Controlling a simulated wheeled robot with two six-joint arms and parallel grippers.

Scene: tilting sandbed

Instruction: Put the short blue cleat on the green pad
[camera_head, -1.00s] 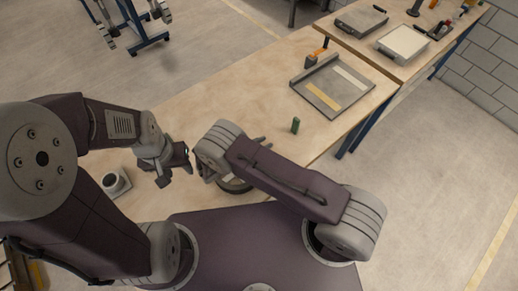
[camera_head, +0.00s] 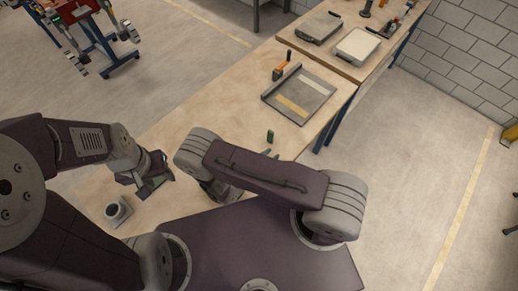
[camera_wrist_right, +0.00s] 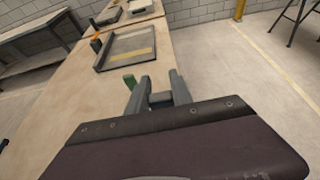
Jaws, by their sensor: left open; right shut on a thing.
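I cannot make out a blue cleat in either view. In the right wrist view my right gripper (camera_wrist_right: 155,80) is shut on a small greyish thing (camera_wrist_right: 161,98) whose identity I cannot tell. A small green block (camera_head: 270,136) stands upright on the bench; it also shows in the right wrist view (camera_wrist_right: 130,82), left of the fingers.
A grey tray (camera_head: 318,92) with pale and yellow strips lies farther along the bench, with an orange-handled tool (camera_head: 281,72) at its corner. A cup-like container (camera_head: 117,211) stands near the left arm. More equipment (camera_head: 358,45) sits on the far bench. Bench between block and tray is clear.

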